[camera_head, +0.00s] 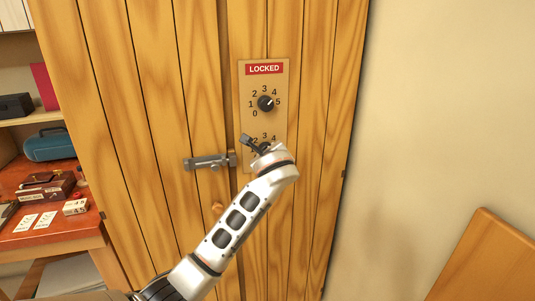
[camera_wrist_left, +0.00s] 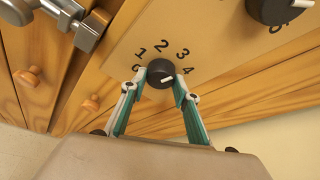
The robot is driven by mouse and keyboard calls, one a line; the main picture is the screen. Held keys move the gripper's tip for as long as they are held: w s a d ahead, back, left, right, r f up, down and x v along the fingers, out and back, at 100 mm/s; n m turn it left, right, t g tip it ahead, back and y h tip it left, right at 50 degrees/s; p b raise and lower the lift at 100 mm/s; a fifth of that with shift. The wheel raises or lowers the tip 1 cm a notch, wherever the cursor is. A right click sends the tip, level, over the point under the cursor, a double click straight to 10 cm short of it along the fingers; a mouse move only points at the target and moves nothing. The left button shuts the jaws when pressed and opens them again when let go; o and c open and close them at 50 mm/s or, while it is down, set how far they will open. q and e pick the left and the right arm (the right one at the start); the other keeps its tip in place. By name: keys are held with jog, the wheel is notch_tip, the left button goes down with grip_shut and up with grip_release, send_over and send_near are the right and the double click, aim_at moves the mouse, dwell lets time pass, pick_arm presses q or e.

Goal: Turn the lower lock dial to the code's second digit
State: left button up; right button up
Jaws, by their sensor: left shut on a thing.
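A wooden lock plate (camera_head: 247,85) with a red LOCKED sign (camera_head: 264,69) is on the plank door. The black lower dial (camera_wrist_left: 160,73) shows in the wrist view, ringed by digits. Its white mark points right, roughly toward the 4. My left gripper (camera_wrist_left: 160,80) has its two fingers on either side of this dial, shut on it; the right finger hides any digit past 4. In the head view my left gripper (camera_head: 257,147) covers most of the lower dial. The upper dial (camera_head: 265,103) has its white mark between 4 and 5. My right gripper is not in view.
A grey latch bolt (camera_head: 208,162) lies left of the plate, and a round wooden knob (camera_head: 217,208) sits below. A wooden panel (camera_head: 490,265) stands lower right.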

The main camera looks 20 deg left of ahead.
pick_arm(q)
jog(key=shift+w+d+r+m+g+y, duration=0.1)
jog(key=shift+m+g+y, duration=0.5)
jog(key=shift+m+y, duration=0.8)
jog(key=shift+w+d+m+g+y, duration=0.1)
jog(key=shift+m+g+y, duration=0.6)
jog(key=shift+m, duration=1.35)
jog(key=shift+r+m+g+y, duration=0.1)
jog(key=shift+m+g+y, duration=0.4)
jog(key=shift+m+y, duration=0.95)
jog(key=shift+f+m+h, duration=0.1)
jog(key=shift+m+h, duration=0.15)
jog(key=shift+m, duration=0.15)
jog(key=o, duration=1.1)
jog(key=shift+f, duration=0.1)
notch_tip(320, 180, up, 9)
jog(key=shift+a+r, duration=0.1)
jog(key=shift+r, duration=0.45)
